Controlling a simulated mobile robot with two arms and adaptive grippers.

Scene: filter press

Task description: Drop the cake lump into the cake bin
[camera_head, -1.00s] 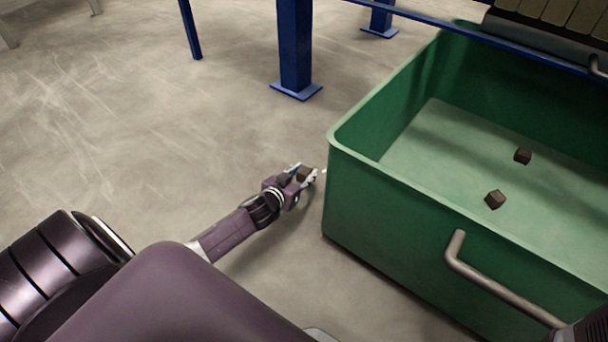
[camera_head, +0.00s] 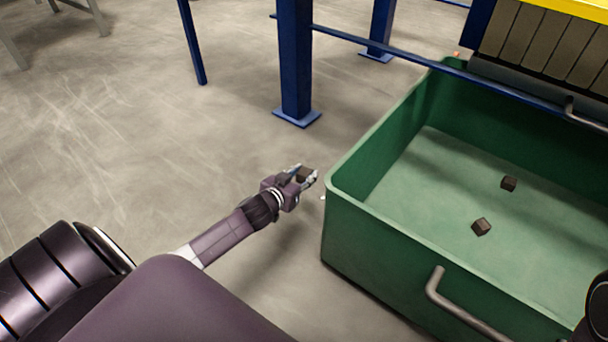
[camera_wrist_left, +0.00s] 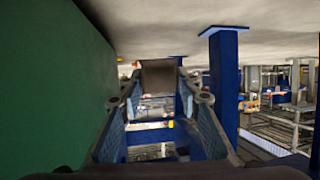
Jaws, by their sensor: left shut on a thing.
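My left gripper (camera_head: 306,176) is shut on a dark brown cake lump (camera_head: 302,174), just outside the left wall of the green cake bin (camera_head: 346,222). In the left wrist view the lump (camera_wrist_left: 159,75) sits between the fingertips, and the bin's green wall (camera_wrist_left: 50,80) stands close on the left. Two more dark lumps, one farther (camera_head: 509,183) and one nearer (camera_head: 481,227), lie apart on the bin floor. A dark part at the right edge of the head view may be my right arm; no right gripper fingers show.
A blue post (camera_head: 296,60) stands on the floor behind the gripper. A blue rail (camera_head: 400,55) crosses above the bin's far side. A grey handle (camera_head: 465,305) sticks out from the bin's near side. The press plates (camera_head: 540,45) are at the top right.

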